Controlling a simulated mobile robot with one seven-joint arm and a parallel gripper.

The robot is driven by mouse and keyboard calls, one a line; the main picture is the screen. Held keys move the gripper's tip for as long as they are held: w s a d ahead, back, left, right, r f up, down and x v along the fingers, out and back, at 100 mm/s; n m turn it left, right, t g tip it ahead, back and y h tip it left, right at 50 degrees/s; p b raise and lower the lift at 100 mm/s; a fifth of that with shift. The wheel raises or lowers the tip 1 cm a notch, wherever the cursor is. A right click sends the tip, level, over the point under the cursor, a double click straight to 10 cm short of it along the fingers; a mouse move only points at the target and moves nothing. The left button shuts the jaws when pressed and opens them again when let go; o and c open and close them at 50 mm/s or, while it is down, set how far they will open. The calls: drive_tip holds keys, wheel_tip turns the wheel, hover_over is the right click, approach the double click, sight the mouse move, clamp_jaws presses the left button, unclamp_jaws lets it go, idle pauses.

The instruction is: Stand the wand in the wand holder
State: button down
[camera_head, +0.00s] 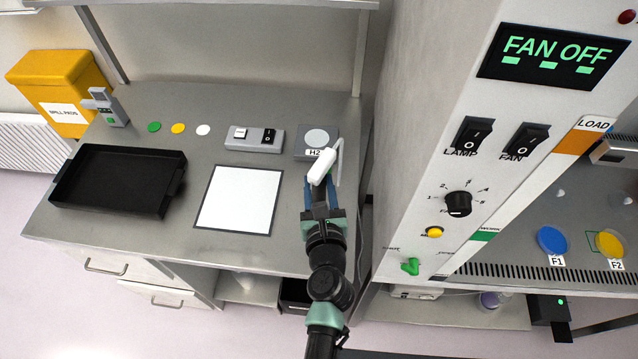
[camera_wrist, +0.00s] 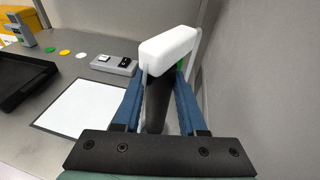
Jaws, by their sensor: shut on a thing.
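The wand has a white block-shaped head (camera_head: 322,166) and a dark handle (camera_wrist: 157,105). My gripper (camera_head: 323,212) is shut on the handle, between its two blue fingers, with the white head above the fingertips. In the wrist view the wand (camera_wrist: 168,50) stands roughly upright. A thin pale post (camera_head: 339,160) shows just right of the head, and a small green patch lies beside it in the wrist view. I cannot tell whether this post belongs to the wand holder, or whether they touch; the wand and fingers hide what lies behind.
A grey pad marked H2 (camera_head: 317,143) and a switch box (camera_head: 254,138) lie behind my gripper. A white mat (camera_head: 238,200), black tray (camera_head: 117,180), small grey device (camera_head: 106,107) and yellow bin (camera_head: 60,88) are left. The tall control cabinet (camera_head: 440,140) stands close on the right.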

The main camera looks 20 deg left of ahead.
drive_tip(key=shift+f, duration=0.15)
drive_tip(key=shift+f+b, duration=0.45)
drive_tip(key=shift+b, duration=0.05)
drive_tip(key=shift+f+b, duration=0.4)
drive_tip(key=shift+f, duration=0.1)
drive_tip(key=shift+c, duration=1.9)
unclamp_jaws()
drive_tip(key=shift+s+d, duration=0.1)
drive_tip(key=b+v, duration=0.1)
drive_tip(key=v, duration=1.1)
drive_tip(key=shift+s+d+r, duration=0.15)
drive_tip(key=shift+s+r, duration=0.05)
drive_tip(key=shift+s, duration=0.15)
